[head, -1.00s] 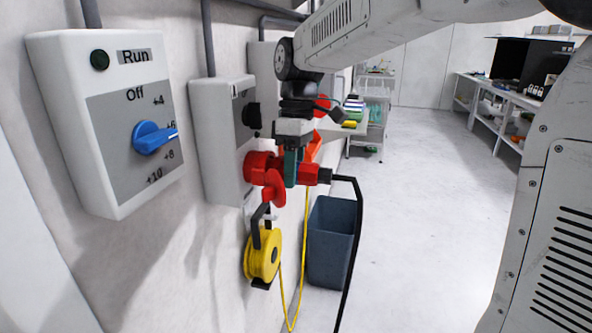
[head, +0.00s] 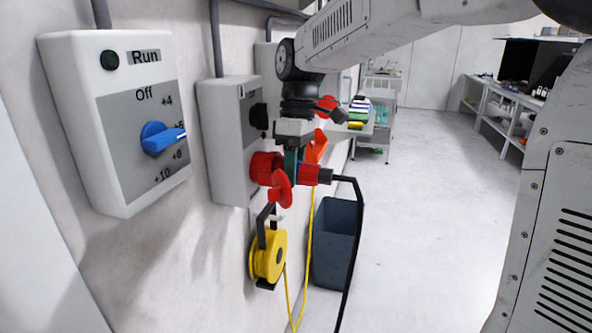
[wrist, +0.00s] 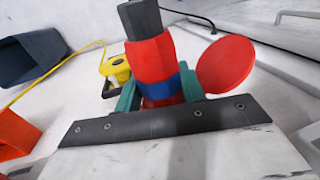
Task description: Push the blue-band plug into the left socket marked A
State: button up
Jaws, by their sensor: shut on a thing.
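My gripper (head: 292,163) is shut on the red plug (head: 311,174), its teal fingers either side of it. In the wrist view the plug (wrist: 151,58) shows its blue band (wrist: 158,88) between the fingertips (wrist: 157,92). The plug lies roughly level, its black cable end pointing away from the wall. A red socket (head: 263,167) sticks out of a grey wall box (head: 226,140), its round red lid (head: 282,189) open. The plug's front is at the socket mouth; fingers and lid hide how deep it sits. No letter A is legible.
A control box (head: 117,120) with a blue knob (head: 160,139) is on the wall at left. An orange lid (head: 317,147) shows beyond my gripper. A yellow cable reel (head: 268,256) hangs below and a blue-grey bin (head: 337,243) stands on the floor. Open floor lies to the right.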

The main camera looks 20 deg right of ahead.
dwell(0.3)
jog(key=o, duration=0.8)
jog(key=r, duration=0.2)
jog(key=w+r, duration=0.1)
jog(key=r, duration=0.2)
jog(key=d+r, duration=0.1)
jog(key=r, duration=0.1)
jog(key=shift+w+r, duration=0.15)
jog(key=shift+r, duration=0.15)
jog(key=s+d+f+m+t, duration=0.1)
jog(key=s+d+f+m, duration=0.1)
jog(key=s, duration=0.7)
jog(key=s+d+f+m+t, duration=0.1)
jog(key=s+d+f+m, duration=0.1)
jog(key=s+f+m, duration=0.3)
jog(key=s+d+f+m+t+h, duration=0.1)
jog(key=s+d+f+m, duration=0.2)
jog(key=s, duration=1)
notch_tip(320, 180, down, 2)
jog(key=shift+f+m, duration=0.2)
jog(key=shift+m, duration=0.2)
